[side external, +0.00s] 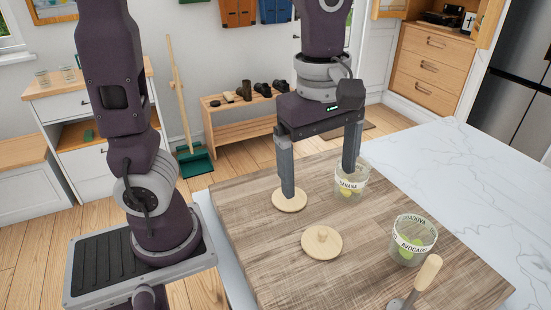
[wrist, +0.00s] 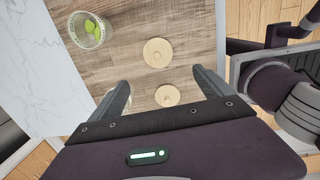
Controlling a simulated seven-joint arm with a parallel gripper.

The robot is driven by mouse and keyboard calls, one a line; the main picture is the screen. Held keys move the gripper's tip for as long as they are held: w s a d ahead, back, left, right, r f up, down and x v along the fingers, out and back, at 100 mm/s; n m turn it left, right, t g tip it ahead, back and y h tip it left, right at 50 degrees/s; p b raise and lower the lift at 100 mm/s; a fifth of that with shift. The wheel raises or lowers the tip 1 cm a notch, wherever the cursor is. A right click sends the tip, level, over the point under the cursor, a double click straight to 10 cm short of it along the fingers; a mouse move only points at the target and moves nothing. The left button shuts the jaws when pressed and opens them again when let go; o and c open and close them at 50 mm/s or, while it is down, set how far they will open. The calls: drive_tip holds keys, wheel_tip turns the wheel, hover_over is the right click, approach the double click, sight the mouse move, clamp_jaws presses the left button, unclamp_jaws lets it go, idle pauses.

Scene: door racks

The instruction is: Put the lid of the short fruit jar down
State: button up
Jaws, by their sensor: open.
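A BANANA jar (side external: 353,188) is partly hidden by a finger. Which jar is shorter is unclear. My gripper (side external: 318,183) is open and empty, its left finger overlapping the rear lid in the side view.
A wooden-handled tool (side external: 428,273) is at the board's front right edge. The wooden board (side external: 375,283) lies on a white marble counter (side external: 455,180), clear at the right. The board is bare left of the front lid.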

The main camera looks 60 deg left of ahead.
drive_tip(key=s+a+r+m+t, duration=0.1)
drive_tip(key=s+a+m+t, duration=0.1)
drive_tip(key=s+m, duration=0.3)
drive_tip(key=s+a+r+m+t, duration=0.1)
drive_tip(key=s+a+m, duration=0.3)
drive_tip(key=m, duration=0.9)
drive_tip(key=shift+s+t, duration=0.5)
drive_tip(key=shift+t, duration=0.4)
